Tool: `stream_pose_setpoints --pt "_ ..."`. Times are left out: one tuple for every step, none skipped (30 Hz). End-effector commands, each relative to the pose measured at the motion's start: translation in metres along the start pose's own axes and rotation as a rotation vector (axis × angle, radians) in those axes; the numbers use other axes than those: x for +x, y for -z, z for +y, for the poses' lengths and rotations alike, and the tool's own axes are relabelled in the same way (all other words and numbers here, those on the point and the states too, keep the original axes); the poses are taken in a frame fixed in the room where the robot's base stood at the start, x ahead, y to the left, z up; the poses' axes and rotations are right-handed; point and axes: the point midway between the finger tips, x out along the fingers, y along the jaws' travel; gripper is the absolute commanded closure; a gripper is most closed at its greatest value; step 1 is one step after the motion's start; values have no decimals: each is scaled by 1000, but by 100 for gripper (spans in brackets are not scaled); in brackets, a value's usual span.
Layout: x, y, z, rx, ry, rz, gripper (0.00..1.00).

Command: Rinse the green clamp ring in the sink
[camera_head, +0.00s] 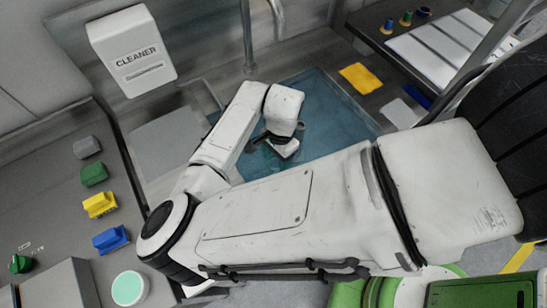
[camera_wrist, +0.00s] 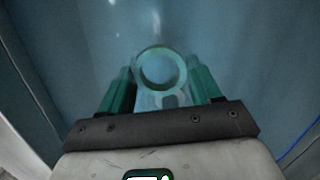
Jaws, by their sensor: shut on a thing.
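The sink (camera_head: 335,115) is a basin of blue water in the middle of the head view. My arm reaches over it, and my gripper (camera_wrist: 160,78) is down in the water. In the wrist view the green clamp ring (camera_wrist: 139,70) is between the two fingertips, which look teal through the water. My gripper is shut on the ring, and its round opening faces the wrist camera. In the head view the ring cannot be made out behind my wrist and the water.
A white CLEANER dispenser (camera_head: 133,52) is on the wall at upper left. Grey, green, yellow and blue blocks (camera_head: 110,239) line the left counter. A yellow pad (camera_head: 361,78) lies right of the sink. A metal pipe (camera_head: 247,40) rises behind it.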

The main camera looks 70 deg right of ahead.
Motion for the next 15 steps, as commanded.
stream_pose_setpoints --pt "-1 0 2 0 -1 1 69" --pt "-1 0 3 0 -1 1 69" --pt "0 -1 3 -1 -1 1 69" --pt "0 -1 3 -1 0 1 69" --pt "0 0 3 -1 0 0 69" --pt "0 0 2 -1 0 0 69" --pt "0 0 1 -1 0 0 69" --pt "0 0 1 -1 0 0 69" --pt "0 0 -1 -1 0 0 69" --pt "0 0 -2 -1 0 0 69" --pt "0 1 -3 -1 0 0 69" --pt "0 1 -5 -2 1 -1 69" --pt "0 1 -7 -2 0 -1 69" --pt "0 1 -8 -2 0 -1 69" --pt "0 2 -10 -2 0 -1 69"
